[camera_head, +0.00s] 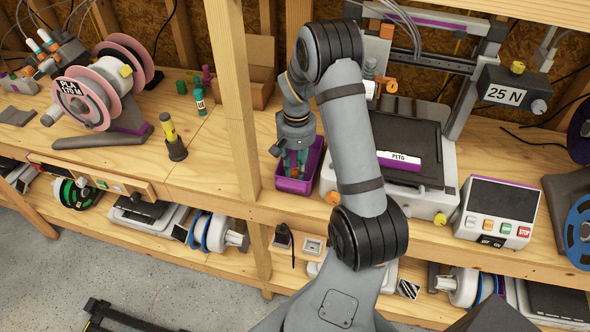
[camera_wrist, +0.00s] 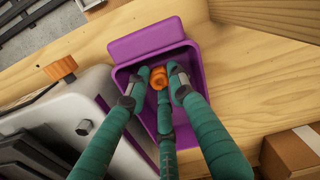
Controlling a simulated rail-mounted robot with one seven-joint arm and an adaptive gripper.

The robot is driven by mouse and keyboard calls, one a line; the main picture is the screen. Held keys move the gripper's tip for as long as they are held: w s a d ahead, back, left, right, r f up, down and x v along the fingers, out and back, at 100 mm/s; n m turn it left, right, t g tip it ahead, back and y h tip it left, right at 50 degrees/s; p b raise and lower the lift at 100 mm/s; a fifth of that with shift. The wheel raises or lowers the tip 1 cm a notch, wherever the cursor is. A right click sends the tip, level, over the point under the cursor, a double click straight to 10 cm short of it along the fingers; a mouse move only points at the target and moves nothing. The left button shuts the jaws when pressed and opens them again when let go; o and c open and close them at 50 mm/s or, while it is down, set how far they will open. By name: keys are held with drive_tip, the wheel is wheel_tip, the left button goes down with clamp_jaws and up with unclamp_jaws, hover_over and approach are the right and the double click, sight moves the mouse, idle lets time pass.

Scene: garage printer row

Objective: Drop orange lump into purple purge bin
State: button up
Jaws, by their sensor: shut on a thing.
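The orange lump (camera_wrist: 158,78) is held between the teal fingers of my gripper (camera_wrist: 160,82) in the wrist view. My gripper is shut on it, over the opening of the purple purge bin (camera_wrist: 147,43). In the head view, my gripper (camera_head: 296,164) points down at the purple bin (camera_head: 313,152), which sits on the wooden bench just left of the printer. The lump is hidden by the gripper in the head view. How far the fingertips reach into the bin is hard to tell.
The printer (camera_head: 412,137) stands close on the bin's right. A wooden post (camera_head: 233,100) rises left of the bin. A cardboard box (camera_head: 257,72) sits behind. A control box (camera_head: 497,210) is at right. Bare bench lies between the post and the bin.

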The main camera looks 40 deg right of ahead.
drive_tip(key=shift+f, duration=0.7)
drive_tip(key=shift+w+f+b, duration=0.1)
drive_tip(key=shift+f+b, duration=0.3)
drive_tip(key=shift+b, duration=0.1)
drive_tip(key=shift+f, duration=0.2)
drive_tip(key=o, duration=0.7)
drive_tip(key=shift+o, duration=0.2)
